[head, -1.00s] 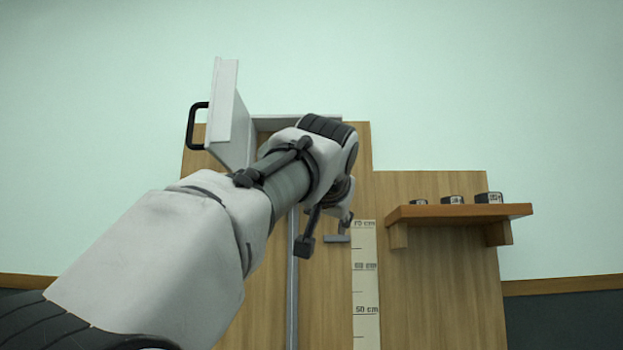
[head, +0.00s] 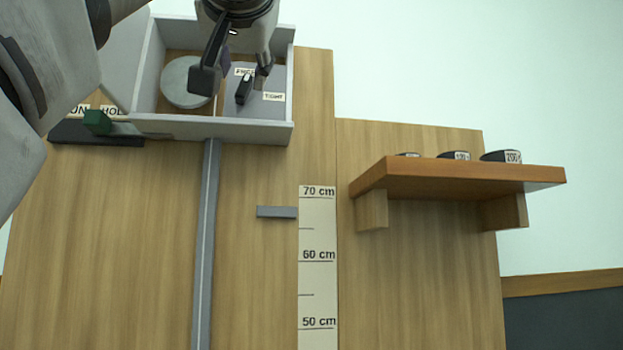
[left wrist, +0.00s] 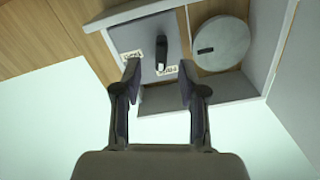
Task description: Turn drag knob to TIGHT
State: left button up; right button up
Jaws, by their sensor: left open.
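The drag knob (head: 242,92) is a small black bar knob on a grey panel inside a wall box, between a FREE label (head: 245,71) above and a TIGHT label (head: 273,97) at lower right. Its white-marked end points toward FREE. In the left wrist view the knob (left wrist: 159,45) shows at top centre, upside down compared with the head view. My left gripper (head: 233,78) is open and empty in front of the box. Its fingertips, also in the left wrist view (left wrist: 159,72), lie to either side of the knob, seemingly not touching it. My right gripper is not in view.
The box wall (head: 215,130) surrounds the panel, with a round grey disc (head: 185,90) beside it. A green slider (head: 97,122) sits at lower left. A grey rail (head: 204,240), height scale (head: 318,225) and shelf (head: 460,175) holding small dark blocks are below and right.

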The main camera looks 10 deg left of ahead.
aim_at(243, 86)
pick_arm(q)
jog(key=shift+w+r+p, duration=0.15)
jog(key=shift+r+p, duration=0.5)
jog(key=shift+p, duration=0.05)
jog(key=x, duration=0.3)
jog(key=f+p+x, duration=0.1)
jog(key=x, duration=0.1)
jog(key=shift+a, duration=0.1)
jog(key=shift+w+a+f, duration=0.1)
jog(key=shift+w, duration=0.25)
jog(key=shift+s, duration=0.55)
jog(key=shift+c, duration=1.4)
jog(key=shift+s+d+r, duration=0.25)
jog(key=shift+s+d, duration=0.05)
grip_shut()
jog(key=shift+w, duration=0.1)
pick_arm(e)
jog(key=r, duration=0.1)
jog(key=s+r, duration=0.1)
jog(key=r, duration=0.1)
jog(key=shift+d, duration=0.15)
